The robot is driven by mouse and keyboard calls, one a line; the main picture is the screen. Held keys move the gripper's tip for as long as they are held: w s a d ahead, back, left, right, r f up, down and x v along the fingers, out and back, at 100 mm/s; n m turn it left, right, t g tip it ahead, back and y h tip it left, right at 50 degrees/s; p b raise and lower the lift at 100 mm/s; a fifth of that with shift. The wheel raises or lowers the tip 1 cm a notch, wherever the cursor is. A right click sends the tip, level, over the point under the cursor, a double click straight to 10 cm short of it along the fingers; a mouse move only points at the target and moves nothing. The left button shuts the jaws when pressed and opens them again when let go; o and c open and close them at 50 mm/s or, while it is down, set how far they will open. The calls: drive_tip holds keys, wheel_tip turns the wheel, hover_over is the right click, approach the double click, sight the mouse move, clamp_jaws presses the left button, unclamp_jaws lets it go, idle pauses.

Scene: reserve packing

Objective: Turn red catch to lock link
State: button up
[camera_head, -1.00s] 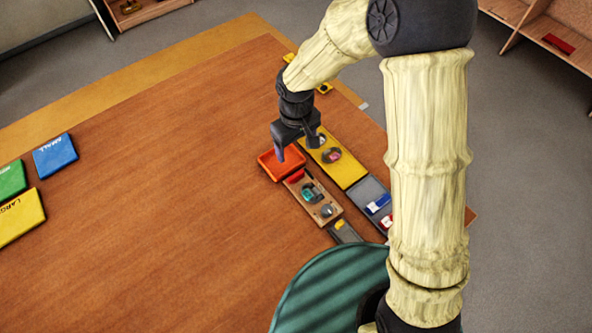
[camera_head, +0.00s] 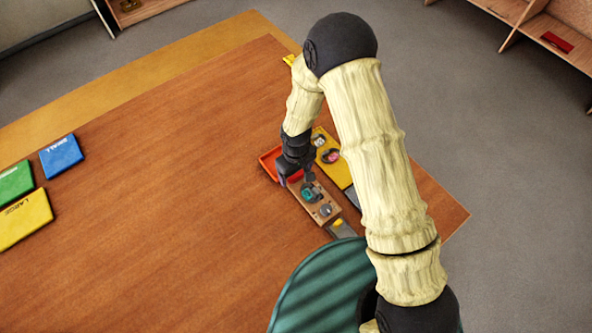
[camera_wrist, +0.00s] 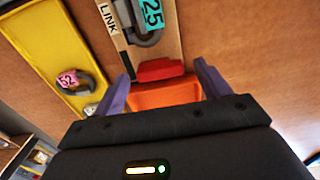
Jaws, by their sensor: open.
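The red catch (camera_wrist: 160,70) shows in the wrist view at the near end of a tan wooden board (camera_wrist: 174,22). The board bears a LINK label (camera_wrist: 108,17) and a dark grey link (camera_wrist: 150,40) with a teal tag marked 25 (camera_wrist: 151,14). My gripper (camera_wrist: 162,76) is open, with one purple finger on each side of the catch and gaps visible between.
An orange-red tray (camera_head: 268,163) adjoins the board's far end. A yellow board (camera_head: 347,174) with tagged pieces lies to the right. A grey tray (camera_head: 340,229) is at the near end. Green, blue (camera_head: 61,156) and yellow (camera_head: 24,220) blocks lie far left; the middle table is clear.

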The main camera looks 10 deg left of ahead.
drive_tip(key=shift+f, duration=0.2)
drive_tip(key=c, duration=1)
drive_tip(key=shift+o, duration=0.2)
